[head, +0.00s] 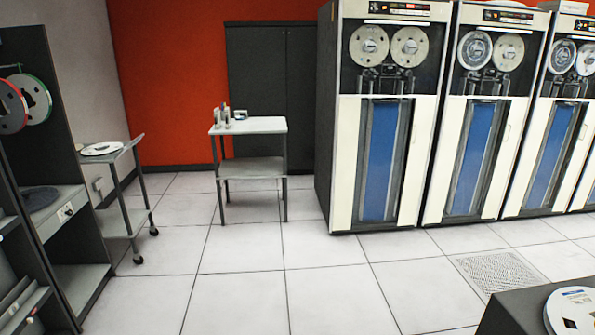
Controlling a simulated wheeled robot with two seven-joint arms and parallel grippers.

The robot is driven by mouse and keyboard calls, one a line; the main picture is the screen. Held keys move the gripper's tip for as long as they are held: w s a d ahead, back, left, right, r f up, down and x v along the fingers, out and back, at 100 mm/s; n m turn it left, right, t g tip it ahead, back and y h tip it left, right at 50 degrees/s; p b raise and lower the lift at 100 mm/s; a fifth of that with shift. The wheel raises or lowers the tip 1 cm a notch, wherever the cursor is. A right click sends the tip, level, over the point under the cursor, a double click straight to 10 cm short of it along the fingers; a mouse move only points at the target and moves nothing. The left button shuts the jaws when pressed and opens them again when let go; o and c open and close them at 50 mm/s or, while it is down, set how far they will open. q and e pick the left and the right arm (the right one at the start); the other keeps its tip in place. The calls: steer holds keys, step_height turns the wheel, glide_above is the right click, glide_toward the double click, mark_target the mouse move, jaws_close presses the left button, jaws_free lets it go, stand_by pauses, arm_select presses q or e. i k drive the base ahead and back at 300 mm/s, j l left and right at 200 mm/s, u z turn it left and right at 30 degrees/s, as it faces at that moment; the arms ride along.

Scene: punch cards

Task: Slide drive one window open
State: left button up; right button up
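Several tall tape drives stand in a row from the centre to the right edge of the head view. The leftmost tape drive (345,165) has a dark side, white front panels, two grey reels and a blue strip down its lower column. The second tape drive (439,165) and third tape drive (515,165) look alike. I cannot read a number on any of them. The reel area (388,62) of the leftmost drive shows clearly; I cannot tell whether a glass window covers it. Neither of my grippers is in view.
A small grey table (262,125) with bottles stands left of the drives. A wheeled cart (118,153) holding a reel (101,148) and a dark rack (50,170) are at left. A dark surface (510,312) with a reel is at lower right. Tiled floor (330,280) lies open before the drives.

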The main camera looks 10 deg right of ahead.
mark_target(372, 21)
steer(key=i+z, duration=0.1)
steer(key=i, duration=0.65)
steer(key=i+j+z, duration=0.1)
steer(key=i, duration=0.7)
steer(key=i+j+z, duration=0.15)
steer(key=i, duration=0.6)
